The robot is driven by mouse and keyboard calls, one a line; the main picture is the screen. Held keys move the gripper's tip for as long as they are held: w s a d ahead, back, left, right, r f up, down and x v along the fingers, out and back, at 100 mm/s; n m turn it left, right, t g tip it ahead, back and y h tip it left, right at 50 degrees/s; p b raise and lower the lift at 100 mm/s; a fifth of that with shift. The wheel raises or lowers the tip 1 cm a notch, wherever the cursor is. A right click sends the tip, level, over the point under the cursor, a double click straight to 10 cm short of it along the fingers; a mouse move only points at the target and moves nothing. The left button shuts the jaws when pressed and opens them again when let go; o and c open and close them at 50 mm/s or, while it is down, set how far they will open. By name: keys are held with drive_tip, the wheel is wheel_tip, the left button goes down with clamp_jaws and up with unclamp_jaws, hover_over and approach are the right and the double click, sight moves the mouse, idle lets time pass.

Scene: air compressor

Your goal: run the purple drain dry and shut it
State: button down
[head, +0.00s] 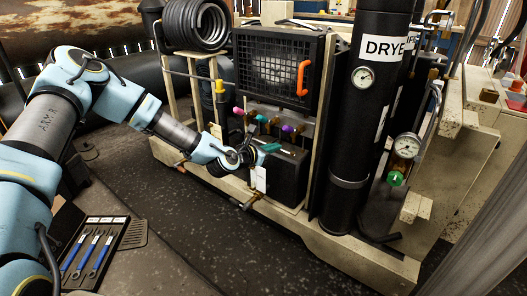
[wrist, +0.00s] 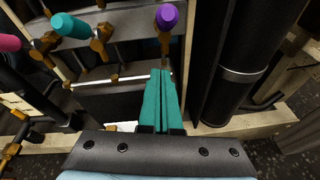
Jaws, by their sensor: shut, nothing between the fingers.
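The purple drain handle (wrist: 167,18) stands on a brass valve stem at the top of the wrist view, just beyond my fingertips. In the head view the purple handle (head: 287,128) is in the row of coloured handles below the black grille. My gripper (wrist: 163,72) is shut and empty, its green fingers pressed together and pointing at the purple handle's stem. In the head view my gripper (head: 271,147) is in front of the row, just below and left of the purple handle. I cannot tell whether the fingertips touch the stem. No flow from the drain is visible.
A teal handle (wrist: 70,25) and a pink handle (wrist: 8,42) stand to the left. A black dryer column (head: 350,150) rises close on the right. An orange grille handle (head: 303,78) is above. A tray of blue-handled wrenches (head: 92,250) lies on the floor.

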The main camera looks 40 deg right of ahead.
sight(289, 129)
drive_tip(key=shift+s+d+r, duration=0.1)
drive_tip(key=shift+d+r, duration=0.35)
drive_tip(key=shift+r, duration=0.4)
drive_tip(key=shift+s+d+r, duration=0.1)
drive_tip(key=shift+d+r, duration=0.35)
drive_tip(key=shift+r, duration=0.4)
